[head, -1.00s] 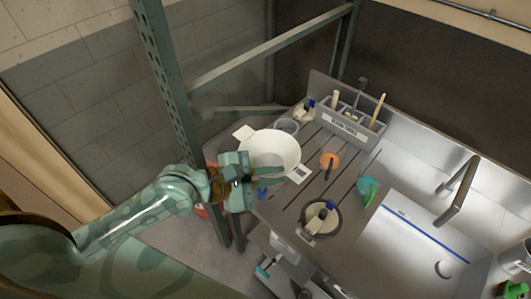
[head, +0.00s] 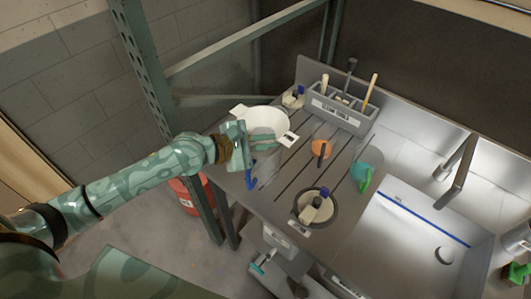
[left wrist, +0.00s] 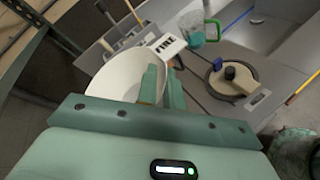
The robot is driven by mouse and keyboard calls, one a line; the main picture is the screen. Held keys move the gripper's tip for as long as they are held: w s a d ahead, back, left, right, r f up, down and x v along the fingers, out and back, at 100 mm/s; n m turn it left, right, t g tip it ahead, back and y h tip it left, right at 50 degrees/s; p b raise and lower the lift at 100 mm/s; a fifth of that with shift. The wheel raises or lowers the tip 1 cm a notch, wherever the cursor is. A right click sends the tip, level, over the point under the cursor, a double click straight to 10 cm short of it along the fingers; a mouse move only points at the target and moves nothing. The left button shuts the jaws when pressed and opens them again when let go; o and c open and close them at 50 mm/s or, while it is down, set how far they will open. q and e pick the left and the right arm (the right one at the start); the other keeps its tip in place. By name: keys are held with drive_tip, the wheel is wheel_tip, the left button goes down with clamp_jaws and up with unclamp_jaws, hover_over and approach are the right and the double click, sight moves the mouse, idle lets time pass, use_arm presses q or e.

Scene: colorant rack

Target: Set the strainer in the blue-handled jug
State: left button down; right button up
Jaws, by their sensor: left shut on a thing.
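The white strainer (head: 267,121), with a tab on either side, is at the back left of the bench. Its tab marked FINE shows in the left wrist view (left wrist: 168,46). My left gripper (head: 257,143) is shut on the near edge of the strainer; its fingers also show in the left wrist view (left wrist: 162,88). A clear jug with a blue handle (head: 250,180) is by the left edge of the bench, partly behind my gripper and nearer than the strainer. I cannot tell what is under the strainer. My right gripper is out of view.
A grey caddy (head: 340,110) holding tools stands at the back. An orange item (head: 320,148), a teal jug with a green handle (head: 361,177) and a round dark-rimmed pot (head: 316,208) stand on the bench. The sink (head: 415,235) is right. A rack post (head: 150,80) rises at left.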

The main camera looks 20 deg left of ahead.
use_arm(q)
wheel_tip(320, 180, down, 3)
drive_tip(key=shift+w+f+b, duration=0.1)
drive_tip(key=shift+f+b, duration=0.05)
drive_tip(key=shift+b, duration=0.5)
drive_tip(key=shift+f, duration=0.1)
drive_tip(key=shift+f, duration=0.5)
drive_tip(key=c, duration=1.5)
unclamp_jaws()
